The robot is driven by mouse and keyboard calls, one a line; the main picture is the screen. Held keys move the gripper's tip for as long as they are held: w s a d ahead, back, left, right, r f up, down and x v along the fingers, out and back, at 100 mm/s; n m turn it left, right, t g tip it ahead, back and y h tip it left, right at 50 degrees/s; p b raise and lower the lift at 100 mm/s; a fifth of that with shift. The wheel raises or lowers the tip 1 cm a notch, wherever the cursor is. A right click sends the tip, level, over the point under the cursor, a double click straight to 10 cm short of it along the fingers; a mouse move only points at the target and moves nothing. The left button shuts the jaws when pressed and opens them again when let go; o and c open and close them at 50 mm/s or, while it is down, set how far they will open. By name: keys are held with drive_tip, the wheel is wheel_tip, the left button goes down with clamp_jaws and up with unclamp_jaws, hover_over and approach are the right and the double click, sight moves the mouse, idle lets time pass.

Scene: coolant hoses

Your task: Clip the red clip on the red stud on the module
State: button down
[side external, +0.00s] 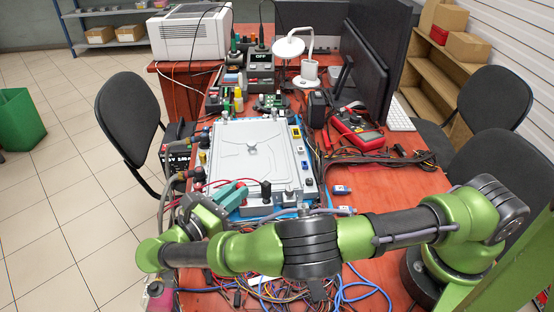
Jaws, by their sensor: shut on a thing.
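The module (232,166) is a flat pale-grey box on a blue base, in the middle of the red-brown table. Several small coloured fittings line its left and right edges, and dark knobs stand at its front edge. My gripper (240,190) is over the module's front left corner, with its teal fingers pointing right. It is shut on what seems to be the red clip, mostly hidden by the fingers. A thin red hose (212,183) curves beside the fingers. I cannot make out the red stud for certain at this size.
Loose blue and dark cables (350,292) tangle at the table's front. A red multimeter (356,130) and a black wire bundle (400,157) lie to the right. Bottles, a dark box marked OFF (261,62) and a white lamp (309,70) crowd the back.

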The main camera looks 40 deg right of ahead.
drive_tip(key=shift+f, duration=0.1)
idle(0.3)
drive_tip(key=c, duration=1)
unclamp_jaws()
drive_tip(key=shift+c, duration=1.4)
drive_tip(key=shift+w, duration=0.1)
drive_tip(key=shift+a, duration=0.1)
drive_tip(key=shift+o, duration=0.9)
drive_tip(key=a+r, duration=0.3)
drive_tip(key=a, duration=0.3)
drive_tip(key=shift+s, duration=0.4)
drive_tip(key=shift+d, duration=0.1)
